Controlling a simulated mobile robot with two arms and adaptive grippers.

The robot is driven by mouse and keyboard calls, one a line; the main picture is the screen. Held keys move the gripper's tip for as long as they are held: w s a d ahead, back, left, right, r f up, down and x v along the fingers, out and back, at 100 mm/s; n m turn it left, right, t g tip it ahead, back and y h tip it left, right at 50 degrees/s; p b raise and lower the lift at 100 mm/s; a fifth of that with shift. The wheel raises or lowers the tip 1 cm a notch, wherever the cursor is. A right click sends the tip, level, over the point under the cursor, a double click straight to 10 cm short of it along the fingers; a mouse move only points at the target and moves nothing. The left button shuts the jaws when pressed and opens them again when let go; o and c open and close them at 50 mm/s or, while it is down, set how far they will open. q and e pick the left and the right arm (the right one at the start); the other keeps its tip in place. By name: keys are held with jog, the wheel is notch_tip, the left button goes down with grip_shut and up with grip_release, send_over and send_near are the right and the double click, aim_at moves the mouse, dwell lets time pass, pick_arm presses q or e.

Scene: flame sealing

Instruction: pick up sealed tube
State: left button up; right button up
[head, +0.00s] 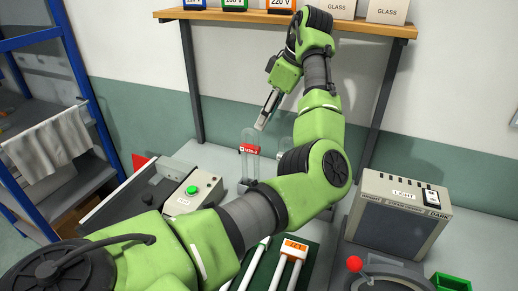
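A clear glass tube (248,165) with a red label stands upright on the bench, a little left of the picture's middle. I take it for the task's tube, but cannot tell from here whether its end is sealed. My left gripper (264,122) is above and slightly right of the tube's top, tilted down towards it. It appears apart from the tube. I see its fingers edge-on, so the gap between them does not show. My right gripper is not in view.
Several boxes stand on a wooden shelf (240,16) above. A control box (195,192) with a green button is left of the tube. A grey light box (398,215) stands right, behind a red knob (355,264).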

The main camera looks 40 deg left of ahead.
aim_at(256, 135)
pick_arm(q)
jog(key=p+x, duration=0.1)
jog(key=x, duration=0.6)
jog(key=shift+s, duration=0.15)
jog(key=shift+a+f, duration=0.2)
jog(key=shift+f, duration=0.2)
jog(key=shift+a+f+p, duration=0.1)
jog(key=shift+f+p, duration=0.25)
jog(key=shift+f, duration=0.2)
jog(key=p+x, duration=0.1)
jog(key=x, duration=0.3)
jog(key=shift+s+f+p, duration=0.1)
jog(key=shift+s+p, duration=0.1)
jog(key=shift+p, duration=0.1)
jog(key=shift+f, duration=0.15)
jog(key=shift+c, duration=0.4)
grip_shut()
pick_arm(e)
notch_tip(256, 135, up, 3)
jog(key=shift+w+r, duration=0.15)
